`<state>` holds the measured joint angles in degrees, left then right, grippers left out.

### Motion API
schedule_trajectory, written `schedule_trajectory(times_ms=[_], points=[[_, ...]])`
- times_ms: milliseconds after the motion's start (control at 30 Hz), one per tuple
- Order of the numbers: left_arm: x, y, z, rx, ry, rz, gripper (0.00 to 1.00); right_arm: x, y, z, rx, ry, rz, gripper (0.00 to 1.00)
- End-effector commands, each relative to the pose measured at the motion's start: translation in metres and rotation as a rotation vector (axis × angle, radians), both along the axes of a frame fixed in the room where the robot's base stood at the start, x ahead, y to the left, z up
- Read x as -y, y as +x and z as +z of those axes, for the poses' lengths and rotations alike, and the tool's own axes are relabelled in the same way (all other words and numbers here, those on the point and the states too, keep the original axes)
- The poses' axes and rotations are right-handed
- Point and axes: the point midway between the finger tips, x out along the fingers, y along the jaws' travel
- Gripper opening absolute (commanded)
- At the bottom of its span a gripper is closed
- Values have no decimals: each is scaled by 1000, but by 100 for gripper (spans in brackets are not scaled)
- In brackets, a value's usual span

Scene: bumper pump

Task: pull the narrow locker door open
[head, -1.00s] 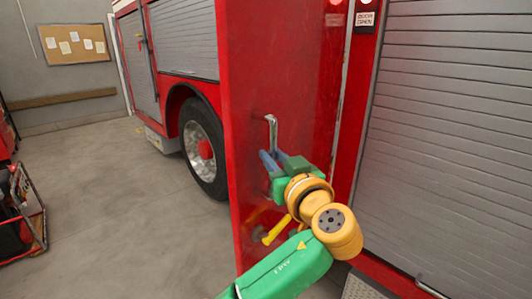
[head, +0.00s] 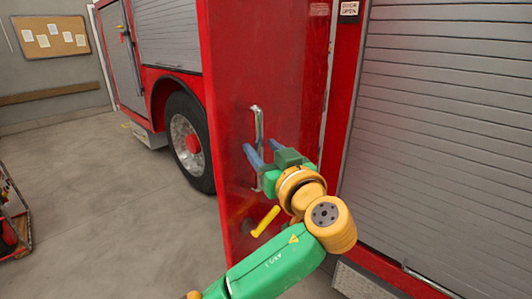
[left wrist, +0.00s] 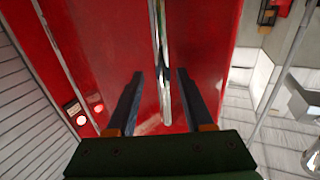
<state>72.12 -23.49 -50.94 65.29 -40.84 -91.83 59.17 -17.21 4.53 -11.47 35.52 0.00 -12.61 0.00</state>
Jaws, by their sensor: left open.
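The narrow locker door (head: 225,80) is a tall red panel that stands swung out from the side of the fire truck. Its upright metal handle (head: 257,122) is on the face towards me. My left gripper (head: 261,146) is open at the handle's lower half. In the left wrist view, the handle (left wrist: 161,60) runs between the two spread fingers of my left gripper (left wrist: 158,76), with a gap on each side. The red door face (left wrist: 110,40) fills the middle of that view. My right gripper is not in view.
A grey roller shutter (head: 440,130) fills the right side, with a small sign (head: 349,8) beside it. Left of the door are the truck's wheel (head: 188,140) and open grey floor (head: 120,220). A cork board (head: 50,36) hangs on the back wall.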

Motion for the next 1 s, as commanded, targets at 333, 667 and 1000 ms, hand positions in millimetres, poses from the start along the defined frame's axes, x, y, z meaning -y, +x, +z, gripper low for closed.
schedule_trajectory(times_ms=[333, 667, 1000], points=[[23, -54, -1, 2, 3, -4, 52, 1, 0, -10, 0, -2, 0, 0], [22, -52, -15, -50, -2, -16, 52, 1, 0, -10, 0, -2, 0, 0], [-33, -97, -284, -875, -176, -326, 52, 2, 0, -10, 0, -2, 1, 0]])
